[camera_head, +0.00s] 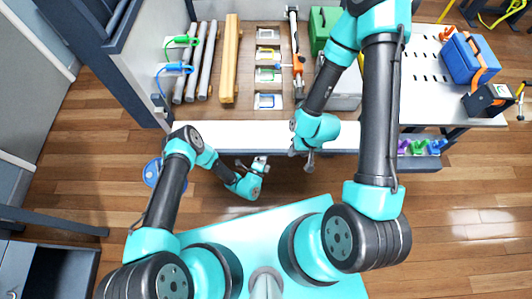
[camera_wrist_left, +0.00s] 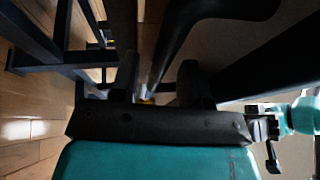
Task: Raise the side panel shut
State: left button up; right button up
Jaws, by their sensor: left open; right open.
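A long pale panel (camera_head: 235,133) runs along the front edge of the load bed, most likely the side panel; its exact tilt is hard to tell from above. My left gripper (camera_head: 251,163) is open just in front of and below the panel's edge, apart from it in the head view. In the left wrist view its two dark fingers (camera_wrist_left: 158,88) are spread, with dark bars beyond them and nothing clearly held. My right gripper (camera_head: 307,160) is open near the panel's right part, its wrist covering some of the edge. Contact there cannot be told.
Behind the panel lie grey pipes (camera_head: 207,60), a wooden beam (camera_head: 230,60), coloured straps (camera_head: 176,69) and a green case (camera_head: 323,28). A perforated bench (camera_head: 425,75) with a blue toolbox (camera_head: 468,60) stands right. A blue round object (camera_head: 152,172) is at left. Wooden floor (camera_head: 465,210) is clear at right.

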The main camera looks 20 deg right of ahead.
pick_arm(q)
grip_shut()
dwell(0.4)
